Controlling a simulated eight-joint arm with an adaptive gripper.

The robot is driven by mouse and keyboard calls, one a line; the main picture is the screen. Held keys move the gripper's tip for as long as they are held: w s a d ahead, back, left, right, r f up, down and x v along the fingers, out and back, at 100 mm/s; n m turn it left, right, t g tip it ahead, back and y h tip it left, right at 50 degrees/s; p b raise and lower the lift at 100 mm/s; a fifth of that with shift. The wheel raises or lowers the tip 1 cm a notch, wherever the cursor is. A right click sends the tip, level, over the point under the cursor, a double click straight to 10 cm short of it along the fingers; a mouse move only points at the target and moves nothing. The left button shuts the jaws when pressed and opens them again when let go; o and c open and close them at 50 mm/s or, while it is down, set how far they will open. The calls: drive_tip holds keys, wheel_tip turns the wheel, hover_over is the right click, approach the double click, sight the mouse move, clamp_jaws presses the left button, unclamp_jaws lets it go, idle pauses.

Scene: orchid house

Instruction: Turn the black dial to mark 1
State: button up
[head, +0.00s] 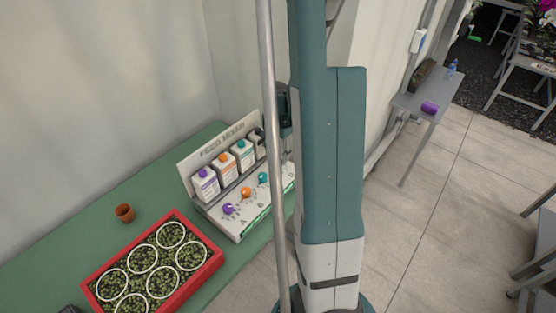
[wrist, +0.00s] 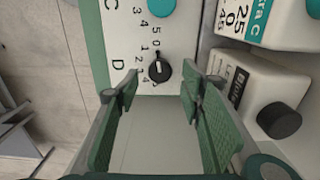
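The black dial (wrist: 159,69) shows in the wrist view beside the letter D on a white panel (wrist: 120,40). Its white pointer line points up in the picture, about toward the 0. Small digits curve around its left side; the 1 sits just left of the 0. My gripper (wrist: 161,82) is open and empty, with one green-padded finger on each side below the dial; neither visibly touches it.
A teal dial (wrist: 160,7) lies above the black one in the wrist view. A white bottle with a black cap (wrist: 279,120) stands close on the right. In the head view, a red tray (head: 206,270) of plants and a brown pot (head: 124,213) stand left of the mixer.

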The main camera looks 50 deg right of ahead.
sight(278, 164)
drive_tip(key=shift+f, duration=1.5)
drive_tip(key=shift+c, duration=0.7)
drive_tip(key=c, duration=0.8)
